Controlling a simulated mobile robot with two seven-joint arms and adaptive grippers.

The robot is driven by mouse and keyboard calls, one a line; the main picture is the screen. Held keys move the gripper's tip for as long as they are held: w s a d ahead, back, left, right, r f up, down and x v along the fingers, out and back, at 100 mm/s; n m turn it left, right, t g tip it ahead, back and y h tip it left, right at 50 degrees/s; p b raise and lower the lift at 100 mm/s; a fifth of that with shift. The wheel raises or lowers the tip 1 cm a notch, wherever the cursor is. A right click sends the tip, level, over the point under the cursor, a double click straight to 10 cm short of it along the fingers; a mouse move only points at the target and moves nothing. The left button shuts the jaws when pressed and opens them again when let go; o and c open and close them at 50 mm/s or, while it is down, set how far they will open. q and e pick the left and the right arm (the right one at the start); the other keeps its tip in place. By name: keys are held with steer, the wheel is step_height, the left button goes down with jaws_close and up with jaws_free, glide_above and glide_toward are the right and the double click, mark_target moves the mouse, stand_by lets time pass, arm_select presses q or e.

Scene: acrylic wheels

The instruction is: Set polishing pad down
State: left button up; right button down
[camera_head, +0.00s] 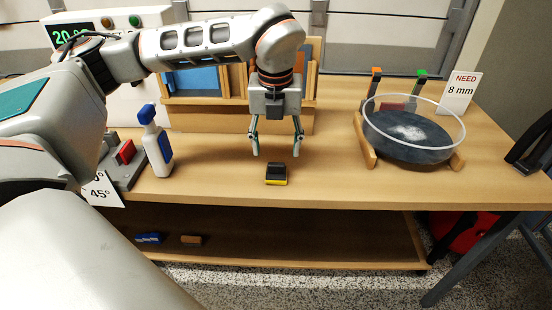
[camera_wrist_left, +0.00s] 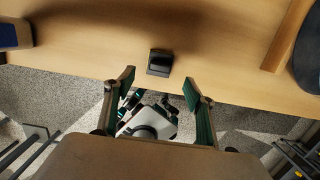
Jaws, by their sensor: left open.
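The polishing pad, a small black block with a yellow base (camera_head: 276,174), lies on the wooden bench top (camera_head: 330,185) near its front edge. It also shows in the left wrist view (camera_wrist_left: 160,62), where only its dark top can be made out. My left gripper (camera_head: 276,150) is open and empty above the pad, fingers pointing down, with a gap between the fingertips and the pad. The open fingers also show in the left wrist view (camera_wrist_left: 158,88).
A white bottle with a blue top (camera_head: 157,143) stands to the left. A clear round dish (camera_head: 410,130) over a dark disc sits in a wooden cradle at right, by a "NEED 8 mm" card (camera_head: 460,92). Wooden holders (camera_head: 210,115) stand behind. Bench between pad and cradle is clear.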

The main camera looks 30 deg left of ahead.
arm_select(q)
steer(key=shift+s+d+r, duration=0.1)
steer(key=shift+r, duration=0.95)
steer(key=shift+s+d+r, duration=0.1)
steer(key=shift+r, duration=0.95)
